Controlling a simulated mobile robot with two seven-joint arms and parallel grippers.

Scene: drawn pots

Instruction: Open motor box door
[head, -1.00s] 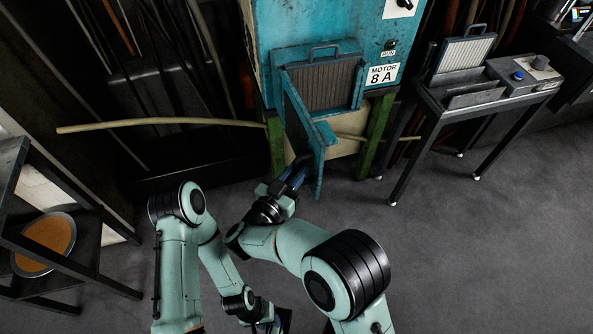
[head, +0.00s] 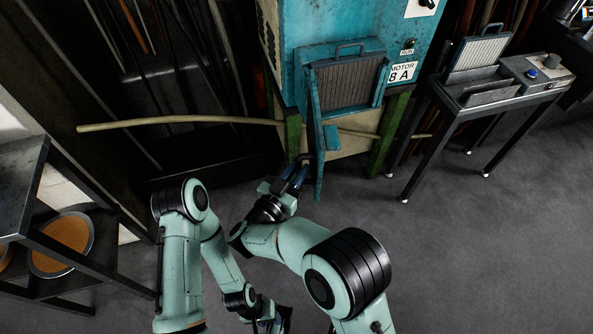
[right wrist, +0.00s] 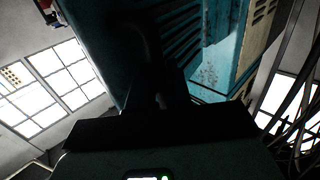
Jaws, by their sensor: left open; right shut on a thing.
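The teal motor box (head: 352,30), labelled "MOTOR 8 A", stands at the top centre of the head view. Its door (head: 317,135) is open, hinged at the left of the opening, and juts out towards me, seen nearly edge-on. My right gripper (head: 294,174) is at the door's outer end and is shut on what looks like the door handle. The handle itself is hidden in the head view; in the right wrist view a dark curved bar (right wrist: 150,45) shows between the dark fingers. My left gripper (head: 279,318) is open and empty, low at the bottom edge.
A grey ribbed filter (head: 347,82) with a top handle sits in the box's opening. A metal stand (head: 450,115) with another filter (head: 478,52) is at right. A shelf (head: 28,190) holding a round orange-brown filter (head: 62,244) is at left. The floor at right is clear.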

